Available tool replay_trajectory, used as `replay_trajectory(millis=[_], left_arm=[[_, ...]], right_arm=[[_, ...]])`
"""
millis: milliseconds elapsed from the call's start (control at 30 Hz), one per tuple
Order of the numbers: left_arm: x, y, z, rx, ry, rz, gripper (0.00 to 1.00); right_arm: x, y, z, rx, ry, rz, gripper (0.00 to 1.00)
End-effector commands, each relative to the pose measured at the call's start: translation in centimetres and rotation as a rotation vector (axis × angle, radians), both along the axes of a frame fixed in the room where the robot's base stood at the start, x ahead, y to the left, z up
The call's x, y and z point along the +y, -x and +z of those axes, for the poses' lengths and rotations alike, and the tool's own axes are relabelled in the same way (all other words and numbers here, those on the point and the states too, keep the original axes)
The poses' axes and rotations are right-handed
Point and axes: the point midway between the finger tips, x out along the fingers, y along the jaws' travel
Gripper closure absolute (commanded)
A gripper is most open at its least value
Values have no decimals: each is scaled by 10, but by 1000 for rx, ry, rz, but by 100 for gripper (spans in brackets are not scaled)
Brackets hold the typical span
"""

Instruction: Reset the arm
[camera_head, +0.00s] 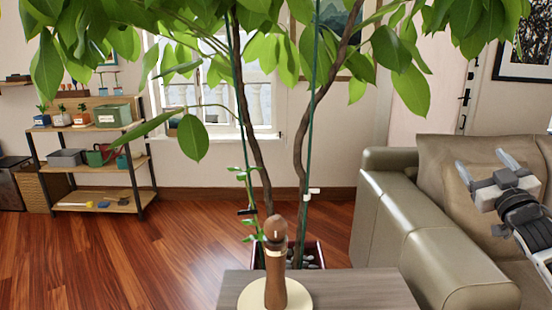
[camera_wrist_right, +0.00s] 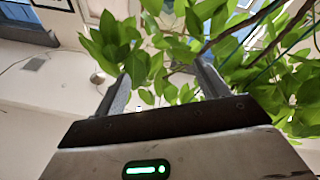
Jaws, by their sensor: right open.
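My right gripper (camera_head: 484,163) is raised at the right side of the head view, in front of the sofa. Its two fingers are apart with nothing between them. In the right wrist view, the open right gripper (camera_wrist_right: 160,85) points up toward green leaves (camera_wrist_right: 110,40) and the ceiling. The leaves show beyond and between the fingers, and I cannot tell how far off they are. My left gripper is not in either view.
A small table (camera_head: 370,288) stands front centre, bearing a brown wooden object (camera_head: 276,270) on a round cream base. A potted tree (camera_head: 300,180) rises behind it. A beige sofa (camera_head: 400,215) is at the right, a shelf unit (camera_head: 90,165) at the left. Wooden floor (camera_head: 150,250) is clear at left.

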Motion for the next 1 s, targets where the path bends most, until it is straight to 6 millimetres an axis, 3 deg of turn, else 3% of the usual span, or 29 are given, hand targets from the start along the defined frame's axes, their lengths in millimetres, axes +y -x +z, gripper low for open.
replay_trajectory(millis=[100,267,467,667,800,1000], left_arm=[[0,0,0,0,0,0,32],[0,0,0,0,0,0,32],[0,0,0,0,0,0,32],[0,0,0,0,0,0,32],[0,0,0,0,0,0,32],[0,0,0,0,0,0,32]], right_arm=[[-25,-5,-34,187,24,-142,27],[-50,0,-78,438,62,-279,27],[14,15,-151,519,57,-165,27],[91,55,-231,619,18,-30,27],[159,111,-290,706,-48,84,27],[250,217,-343,829,-210,219,27]])
